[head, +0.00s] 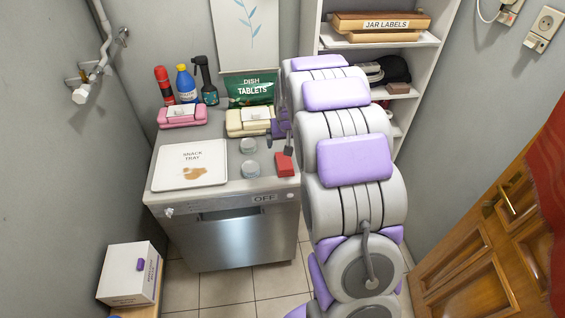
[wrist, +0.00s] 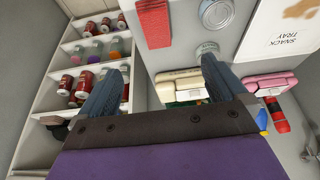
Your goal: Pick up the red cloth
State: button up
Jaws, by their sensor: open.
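A small red folded cloth (head: 285,164) lies near the right front edge of the grey appliance top, left of my arm in the head view. It also shows at the top of the wrist view (wrist: 153,24) as a flat red rectangle with a textured face. My gripper (wrist: 163,80) is open and empty, its two blue-grey fingers spread wide. It is apart from the cloth, which lies beyond the fingertips in the wrist view. In the head view my arm partly hides the gripper. A larger red fabric (head: 552,185) hangs by the wooden door at the right edge.
Two round tins (head: 250,168) stand just left of the cloth. A white snack tray (head: 190,152) lies further left. Cream (head: 250,122) and pink (head: 183,116) containers, bottles and a tablets bag (head: 250,89) stand behind. A white shelf (wrist: 50,95) holds several jars.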

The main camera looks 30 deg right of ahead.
jog(key=d+f, duration=0.1)
jog(key=b, duration=0.3)
send_over(284, 160)
jog(key=s, duration=0.2)
jog(key=f, duration=1)
jog(key=shift+s+a+f, duration=0.1)
jog(key=shift+a+f, duration=0.1)
jog(key=shift+a, duration=0.2)
jog(key=shift+d+f, duration=0.2)
jog(key=shift+f, duration=0.2)
jog(key=shift+b+x, duration=0.65)
jog(key=shift+x, duration=1.75)
jog(key=shift+a+r, duration=0.1)
jog(key=shift+r, duration=0.05)
jog(key=shift+f, duration=0.25)
jog(key=c, duration=1.1)
